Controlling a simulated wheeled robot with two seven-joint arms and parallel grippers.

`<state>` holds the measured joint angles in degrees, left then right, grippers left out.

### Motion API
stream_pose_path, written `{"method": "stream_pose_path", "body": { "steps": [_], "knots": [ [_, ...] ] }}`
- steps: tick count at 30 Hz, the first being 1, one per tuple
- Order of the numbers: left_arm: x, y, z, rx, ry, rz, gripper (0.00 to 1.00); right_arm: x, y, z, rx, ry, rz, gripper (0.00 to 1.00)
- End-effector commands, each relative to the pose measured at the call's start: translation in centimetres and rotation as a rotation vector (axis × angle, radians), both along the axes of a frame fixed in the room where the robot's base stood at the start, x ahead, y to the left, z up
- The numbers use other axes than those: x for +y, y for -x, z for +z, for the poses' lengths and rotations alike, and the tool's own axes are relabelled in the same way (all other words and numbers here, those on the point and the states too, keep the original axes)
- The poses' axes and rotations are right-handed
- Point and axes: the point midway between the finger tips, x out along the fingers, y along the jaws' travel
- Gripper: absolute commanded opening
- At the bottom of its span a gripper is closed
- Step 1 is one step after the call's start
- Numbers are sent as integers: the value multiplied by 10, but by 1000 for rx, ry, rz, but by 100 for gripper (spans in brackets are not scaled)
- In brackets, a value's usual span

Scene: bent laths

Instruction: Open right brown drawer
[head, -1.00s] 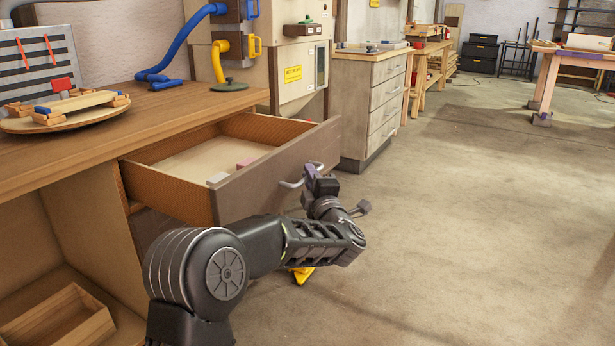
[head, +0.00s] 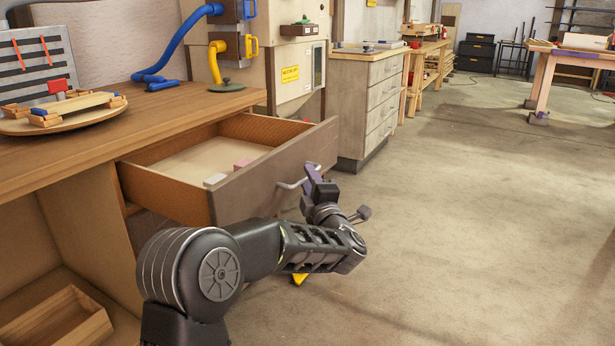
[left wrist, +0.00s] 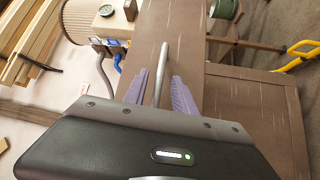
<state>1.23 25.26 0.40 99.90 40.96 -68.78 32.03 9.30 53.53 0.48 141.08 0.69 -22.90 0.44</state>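The brown drawer (head: 262,184) under the wooden worktop is pulled well out, with its inside showing. It has a grey metal bar handle (head: 291,184) on its front. My left gripper (head: 313,180) is at the right end of the handle. In the left wrist view the two purple fingers (left wrist: 160,92) stand apart, one on each side of the handle bar (left wrist: 162,70), with gaps visible beside it. The gripper is open around the handle. My right gripper is in neither view.
A few small blocks (head: 215,181) lie inside the drawer. The worktop (head: 190,108) carries a round board (head: 75,118) with wooden pieces. A grey drawer cabinet (head: 365,105) stands behind. The floor (head: 460,220) to the right is clear.

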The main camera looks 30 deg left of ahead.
Motion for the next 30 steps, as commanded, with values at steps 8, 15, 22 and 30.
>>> {"method": "stream_pose_path", "body": {
  "steps": [8,15,22,30],
  "knots": [
    [-33,31,-4,1,1,-3,32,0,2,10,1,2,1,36],
    [-44,43,-8,-1,1,0,32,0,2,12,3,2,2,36],
    [-43,43,-8,-1,1,0,32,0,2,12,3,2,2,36],
    [-43,42,-8,8,-6,-1,32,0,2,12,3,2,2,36]
  ]
}}
